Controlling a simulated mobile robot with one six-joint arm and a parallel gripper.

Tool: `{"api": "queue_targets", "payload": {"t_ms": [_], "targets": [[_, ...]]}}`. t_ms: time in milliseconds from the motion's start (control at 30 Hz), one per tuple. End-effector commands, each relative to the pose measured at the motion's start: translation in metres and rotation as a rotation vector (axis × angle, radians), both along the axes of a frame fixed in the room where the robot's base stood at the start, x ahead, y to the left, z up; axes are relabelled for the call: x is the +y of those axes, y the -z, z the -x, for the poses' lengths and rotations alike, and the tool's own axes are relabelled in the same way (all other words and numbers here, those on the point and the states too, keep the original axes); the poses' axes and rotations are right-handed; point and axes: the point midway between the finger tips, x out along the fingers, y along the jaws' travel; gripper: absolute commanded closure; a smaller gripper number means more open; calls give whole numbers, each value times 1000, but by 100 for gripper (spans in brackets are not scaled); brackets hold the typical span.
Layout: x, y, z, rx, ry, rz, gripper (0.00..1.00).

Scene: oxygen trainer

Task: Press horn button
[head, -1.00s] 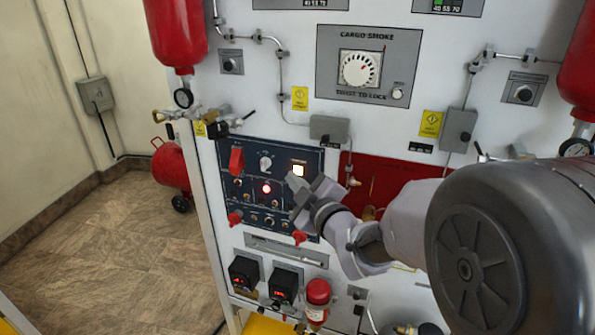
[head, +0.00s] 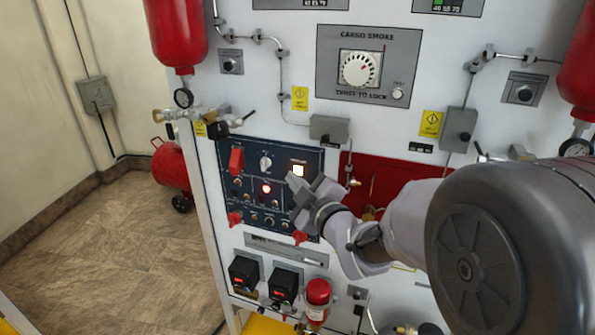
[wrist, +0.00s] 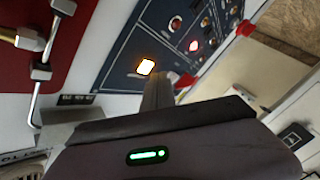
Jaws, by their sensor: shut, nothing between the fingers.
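My gripper (head: 302,194) is shut and empty, in front of the panel's right side and just below the lit button in the head view. The shut fingers also show in the wrist view (wrist: 158,90). I cannot tell whether they touch the panel.
The panel also has a red guarded switch (head: 236,160), a round knob (head: 265,163) and a glowing red light (head: 266,188). A red plate (head: 372,178) is to the right. Below are two black boxes (head: 244,271) and a red bottle (head: 317,300). Open floor (head: 130,250) lies left.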

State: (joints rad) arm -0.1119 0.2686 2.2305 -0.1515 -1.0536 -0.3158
Motion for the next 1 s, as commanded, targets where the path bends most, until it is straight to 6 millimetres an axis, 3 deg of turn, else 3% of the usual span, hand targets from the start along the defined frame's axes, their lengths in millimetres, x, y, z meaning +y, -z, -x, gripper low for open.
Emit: {"api": "queue_targets", "payload": {"t_ms": [1000], "targets": [[-3,0,-9,0,0,0,100]]}}
